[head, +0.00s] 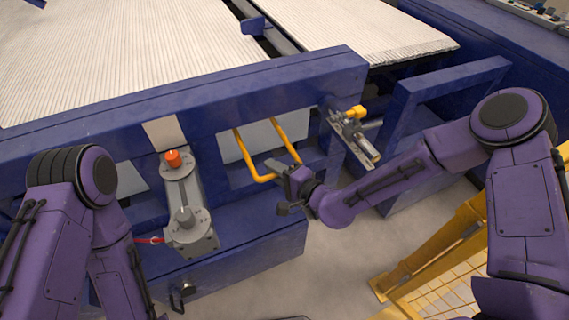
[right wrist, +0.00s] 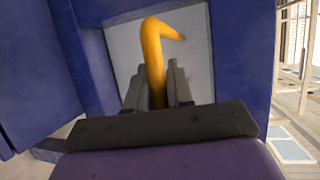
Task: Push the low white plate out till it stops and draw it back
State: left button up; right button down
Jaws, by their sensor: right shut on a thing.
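The low white plate (head: 262,138) shows through the opening in the blue frame, behind a yellow bent-bar handle (head: 246,157). My right gripper (head: 282,170) is at the lower right of this handle and shut on it. In the right wrist view, the yellow bar (right wrist: 153,50) rises from between the two grey fingers (right wrist: 157,88), and the white plate (right wrist: 197,58) is behind it. The fingers hide part of the bar. My left arm is at the left of the head view, but I cannot make out its gripper.
A yellow railing (head: 430,250) stands at lower right. Bare floor (head: 335,250) lies below my right forearm.

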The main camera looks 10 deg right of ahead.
jog(key=shift+s+f, duration=0.15)
jog(key=shift+s, duration=0.05)
jog(key=c, duration=1.1)
grip_release()
jog(key=shift+s, duration=0.1)
jog(key=shift+d, duration=0.15)
jog(key=v, duration=1)
jog(key=shift+s+r, duration=0.2)
